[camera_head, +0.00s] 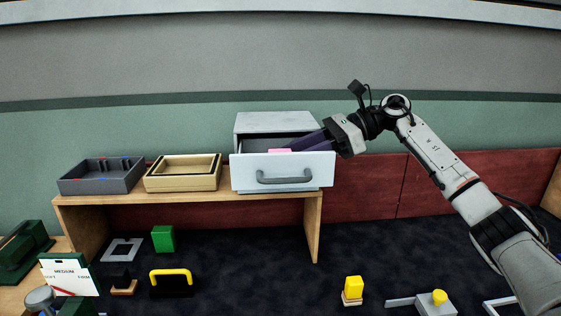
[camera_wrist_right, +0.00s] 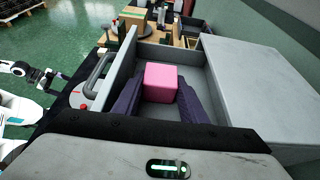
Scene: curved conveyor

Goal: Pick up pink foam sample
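The pink foam sample (camera_head: 280,151) is a small pink block inside the open grey drawer (camera_head: 309,171), mostly hidden by the drawer front in the head view. In the right wrist view the pink foam sample (camera_wrist_right: 160,82) sits between the two dark purple fingers of my right gripper (camera_wrist_right: 160,95). The fingers flank it closely on both sides. I cannot tell whether both press on it. In the head view my right gripper (camera_head: 304,142) reaches into the drawer from the right. My left gripper does not show.
The drawer unit stands on a wooden shelf (camera_head: 311,228), with a beige tray (camera_head: 183,186) and a grey bin (camera_head: 100,185) to its left. A curved grey handle (camera_head: 284,178) is on the drawer front. A green block, yellow-handled item and several other small objects lie on the dark surface below.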

